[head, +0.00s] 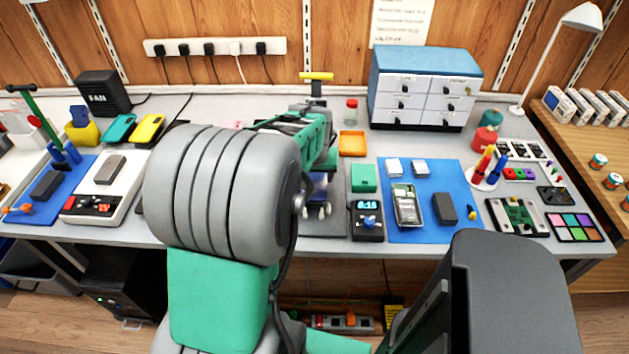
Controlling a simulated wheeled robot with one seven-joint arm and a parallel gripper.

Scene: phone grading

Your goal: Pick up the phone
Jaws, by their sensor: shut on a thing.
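My gripper (317,211) shows small beyond my arm, low over a dark grey mat (335,223) at the middle of the bench. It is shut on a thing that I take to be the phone. My arm and the gripper's own body hide most of it, so its shape and its height above the mat are not clear. A dark phone-like slab (445,208) and an opened phone-like device (407,205) lie on the right blue mat (410,236).
A timer-like box (367,221) and a green block (363,178) stand close right of my gripper. An orange tray (352,144) and a drawer cabinet (422,90) are behind. A white device (83,207) and another blue mat (20,217) lie left.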

